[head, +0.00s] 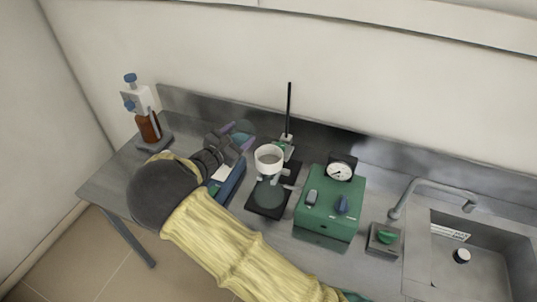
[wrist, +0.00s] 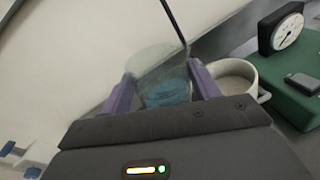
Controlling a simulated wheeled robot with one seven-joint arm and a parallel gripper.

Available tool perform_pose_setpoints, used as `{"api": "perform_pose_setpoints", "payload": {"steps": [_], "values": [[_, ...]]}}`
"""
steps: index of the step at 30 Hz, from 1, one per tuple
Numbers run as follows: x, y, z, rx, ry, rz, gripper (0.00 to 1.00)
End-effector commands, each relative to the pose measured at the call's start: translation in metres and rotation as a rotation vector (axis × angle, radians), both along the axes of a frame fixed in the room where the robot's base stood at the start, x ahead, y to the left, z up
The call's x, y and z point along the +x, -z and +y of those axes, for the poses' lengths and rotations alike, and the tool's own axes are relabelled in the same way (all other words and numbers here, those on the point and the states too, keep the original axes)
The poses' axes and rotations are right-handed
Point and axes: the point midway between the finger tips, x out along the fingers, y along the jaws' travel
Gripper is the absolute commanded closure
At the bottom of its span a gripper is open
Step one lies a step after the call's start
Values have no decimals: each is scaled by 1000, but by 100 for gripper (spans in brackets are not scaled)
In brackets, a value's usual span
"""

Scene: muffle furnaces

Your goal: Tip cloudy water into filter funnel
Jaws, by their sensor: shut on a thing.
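My gripper (head: 238,140) has purple fingers and is shut on a clear glass beaker (wrist: 158,68), which also shows in the head view (head: 243,127). Blue-tinted liquid (wrist: 167,93) shows low in the beaker in the wrist view. I cannot tell its exact tilt. The white filter funnel (head: 268,155) is on a stand with a black rod (head: 289,110), just right of the held beaker. In the wrist view the funnel (wrist: 240,72) is behind and right of the right finger, apart from the beaker as far as I can see. A dark flask (head: 268,194) is below the funnel.
A green pump box (head: 328,205) with a round gauge (head: 341,171) stands right of the funnel. A blue box (head: 228,182) is under my gripper. A brown dispenser bottle (head: 147,125) is at the left. A sink (head: 470,265) with a tap (head: 432,187) is at the right.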

Motion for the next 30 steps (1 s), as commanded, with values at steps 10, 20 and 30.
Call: {"api": "perform_pose_setpoints", "payload": {"steps": [10,20,30], "values": [[0,0,-1,40,1,-16,85],[0,-2,0,65,-1,-25,85],[0,-1,-2,65,1,-24,85]]}}
